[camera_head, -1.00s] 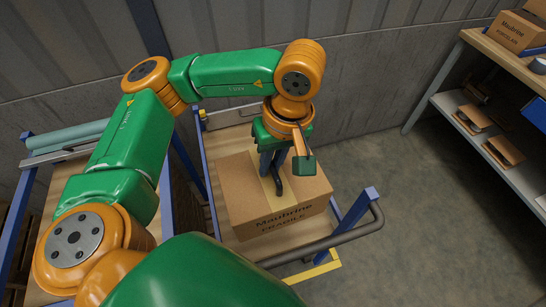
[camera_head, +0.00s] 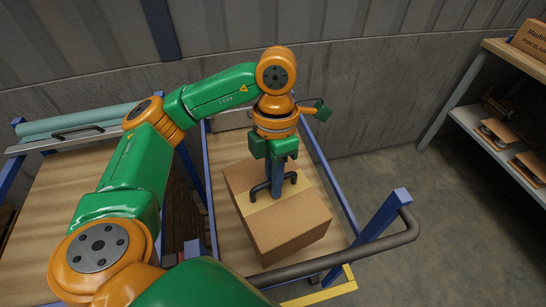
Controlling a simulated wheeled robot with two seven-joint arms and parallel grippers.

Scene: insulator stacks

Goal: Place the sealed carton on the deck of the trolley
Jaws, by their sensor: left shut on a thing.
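The sealed carton (camera_head: 287,226) is a brown box with a pale tape band and a dark handle on top. My left gripper (camera_head: 276,190) points down at its top and is shut on that handle. The carton is over the wooden deck (camera_head: 229,143) of the trolley, between its blue posts, and sits turned at an angle to the deck. I cannot tell whether its underside touches the deck, as the box hides it. My right gripper is out of view.
The trolley's dark push bar (camera_head: 345,258) and a blue corner post (camera_head: 383,220) stand near the carton's front right. A wooden table (camera_head: 72,205) is at left. A shelf unit (camera_head: 484,120) with boxes is at right. A grey wall (camera_head: 390,95) closes the back.

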